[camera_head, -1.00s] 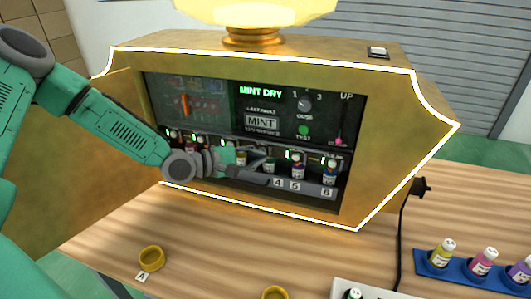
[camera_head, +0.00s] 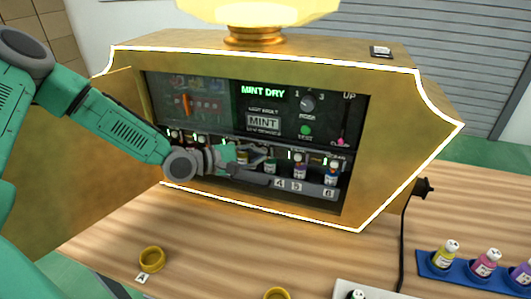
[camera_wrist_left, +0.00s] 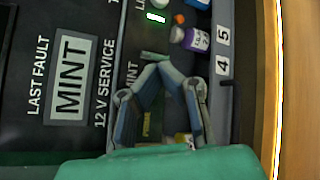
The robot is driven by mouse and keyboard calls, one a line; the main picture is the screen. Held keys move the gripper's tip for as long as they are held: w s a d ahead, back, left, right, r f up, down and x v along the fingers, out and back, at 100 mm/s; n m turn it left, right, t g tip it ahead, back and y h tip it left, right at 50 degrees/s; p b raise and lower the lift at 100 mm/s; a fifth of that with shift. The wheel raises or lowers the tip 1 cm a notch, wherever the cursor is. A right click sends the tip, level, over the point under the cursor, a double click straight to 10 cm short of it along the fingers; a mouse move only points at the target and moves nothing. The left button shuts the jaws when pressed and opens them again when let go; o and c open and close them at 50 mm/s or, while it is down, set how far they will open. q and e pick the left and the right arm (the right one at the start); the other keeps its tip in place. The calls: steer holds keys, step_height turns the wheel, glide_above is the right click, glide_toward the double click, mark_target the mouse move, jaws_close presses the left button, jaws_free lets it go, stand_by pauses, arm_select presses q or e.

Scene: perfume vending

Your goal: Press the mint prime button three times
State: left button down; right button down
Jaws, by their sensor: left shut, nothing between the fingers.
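My left gripper (camera_head: 262,158) reaches into the open front of the gold vending machine (camera_head: 395,135), in front of the row of bottles. Its fingers are shut and empty; they also show in the left wrist view (camera_wrist_left: 160,72). In that view a yellow tag (camera_wrist_left: 147,124) reading "PRIME" shows between the finger links, under a "MINT" label. The mint prime button itself is hidden or cannot be made out, and I cannot tell whether the fingertips touch anything. The display (camera_head: 263,92) reads "MINT DRY". My right gripper is out of view.
A dial (camera_head: 307,103), a green button (camera_head: 305,130) and a pink-tipped lever (camera_head: 342,141) sit right of the gripper. Bottles (camera_head: 300,167) stand in numbered slots below. A blue rack (camera_head: 430,262) of bottles and a gold ring (camera_head: 151,259) lie on the wooden table.

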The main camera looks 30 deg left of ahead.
arm_select(q)
steer(key=shift+s, duration=0.45)
steer(key=shift+s+d+p, duration=0.35)
steer(key=shift+d+p, duration=0.05)
steer(key=shift+d, duration=0.2)
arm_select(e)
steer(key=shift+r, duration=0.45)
arm_select(q)
steer(key=shift+a, duration=0.1)
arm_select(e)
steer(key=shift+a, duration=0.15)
